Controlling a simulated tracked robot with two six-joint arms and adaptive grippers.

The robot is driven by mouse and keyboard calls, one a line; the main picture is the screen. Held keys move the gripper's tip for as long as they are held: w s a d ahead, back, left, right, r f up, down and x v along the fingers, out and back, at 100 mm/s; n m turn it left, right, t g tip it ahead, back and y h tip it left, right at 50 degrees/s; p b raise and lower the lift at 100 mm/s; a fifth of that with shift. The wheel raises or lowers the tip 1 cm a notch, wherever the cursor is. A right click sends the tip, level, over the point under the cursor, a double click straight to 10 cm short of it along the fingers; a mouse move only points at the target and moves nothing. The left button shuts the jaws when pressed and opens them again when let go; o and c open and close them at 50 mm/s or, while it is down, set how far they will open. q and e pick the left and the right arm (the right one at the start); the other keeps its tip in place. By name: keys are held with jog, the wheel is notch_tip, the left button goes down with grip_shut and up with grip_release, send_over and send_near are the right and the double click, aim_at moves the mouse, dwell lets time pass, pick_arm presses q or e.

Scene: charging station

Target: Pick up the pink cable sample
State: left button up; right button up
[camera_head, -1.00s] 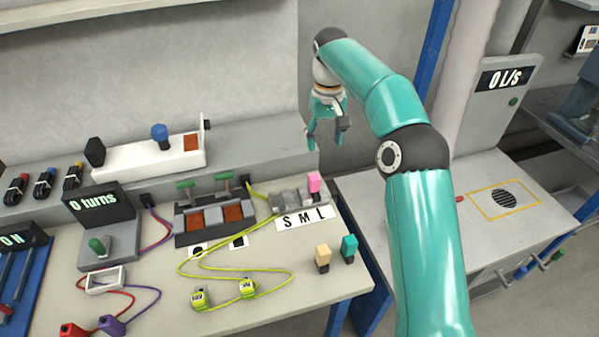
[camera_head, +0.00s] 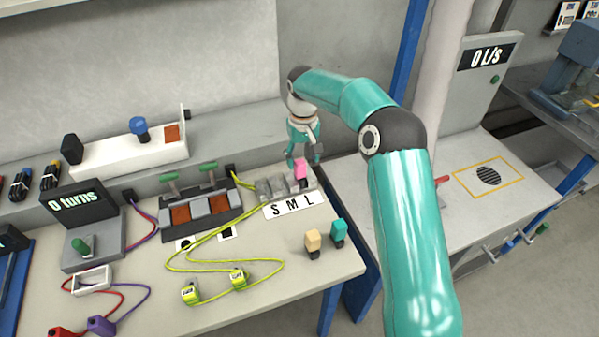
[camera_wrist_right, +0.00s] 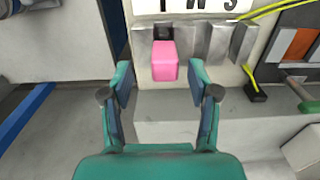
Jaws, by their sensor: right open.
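The pink cable sample (camera_head: 300,168) stands upright in the right-hand slot of the grey S M L holder (camera_head: 272,188), near the L. My right gripper (camera_head: 304,160) is above and just behind the sample in the head view, fingers pointing down. In the right wrist view this gripper (camera_wrist_right: 162,82) is open and empty, its fingers spread wider than the block. My left gripper is not in view.
A tan block (camera_head: 313,241) and a teal block (camera_head: 338,231) stand on the table in front of the holder. A yellow cable (camera_head: 205,262) loops across the table. A device with green handles (camera_head: 192,208) stands left of the holder. A raised ledge (camera_head: 240,140) runs behind.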

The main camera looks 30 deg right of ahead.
aim_at(300, 162)
jog(key=f, duration=0.2)
jog(key=f+p, duration=0.1)
jog(key=shift+w+a+f, duration=0.2)
jog(key=shift+w+f, duration=0.1)
jog(key=shift+f, duration=0.45)
grip_shut()
jog(key=shift+r, duration=0.15)
